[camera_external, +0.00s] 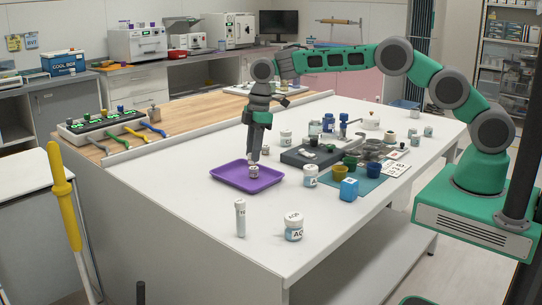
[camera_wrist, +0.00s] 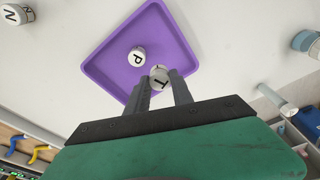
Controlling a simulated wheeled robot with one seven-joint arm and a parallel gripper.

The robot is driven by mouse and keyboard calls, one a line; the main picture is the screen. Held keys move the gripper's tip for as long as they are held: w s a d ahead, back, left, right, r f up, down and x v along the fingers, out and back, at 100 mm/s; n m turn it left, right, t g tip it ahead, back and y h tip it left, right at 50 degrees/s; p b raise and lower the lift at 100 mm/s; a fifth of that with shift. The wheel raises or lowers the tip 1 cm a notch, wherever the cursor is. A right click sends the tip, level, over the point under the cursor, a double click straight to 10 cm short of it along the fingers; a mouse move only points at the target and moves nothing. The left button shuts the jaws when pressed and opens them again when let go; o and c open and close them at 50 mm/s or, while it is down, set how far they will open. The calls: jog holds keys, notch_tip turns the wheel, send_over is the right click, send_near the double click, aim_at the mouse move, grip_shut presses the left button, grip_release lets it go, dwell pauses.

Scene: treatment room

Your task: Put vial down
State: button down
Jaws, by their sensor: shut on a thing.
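My gripper (camera_external: 254,158) points down over the purple tray (camera_external: 234,182) on the white table. In the wrist view its fingers (camera_wrist: 159,82) are shut on a small white-capped vial marked T (camera_wrist: 160,76), at the near part of the purple tray (camera_wrist: 101,73). Another white-capped vial marked P (camera_wrist: 137,58) stands in the tray, close beside the held one. In the external view one small vial (camera_external: 254,172) shows under the fingertips; I cannot tell which of the two it is. Whether the held vial touches the tray floor is unclear.
A tall tube (camera_external: 240,219) and a white jar (camera_external: 293,227) stand at the front. A white-capped vial marked N (camera_wrist: 15,14) stands apart. The table left of the tray is clear.

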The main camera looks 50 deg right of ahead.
jog(key=w+f, duration=0.1)
jog(key=w+a+f+p, duration=0.1)
jog(key=f, duration=0.1)
jog(key=shift+w, duration=0.15)
notch_tip(320, 180, down, 3)
jog(key=shift+r+p, duration=0.2)
jog(key=shift+p, duration=0.45)
jog(key=shift+f+b, duration=0.35)
jog(key=shift+f, duration=0.1)
jog(key=c, duration=1.1)
grip_release()
jog(key=shift+r, duration=0.1)
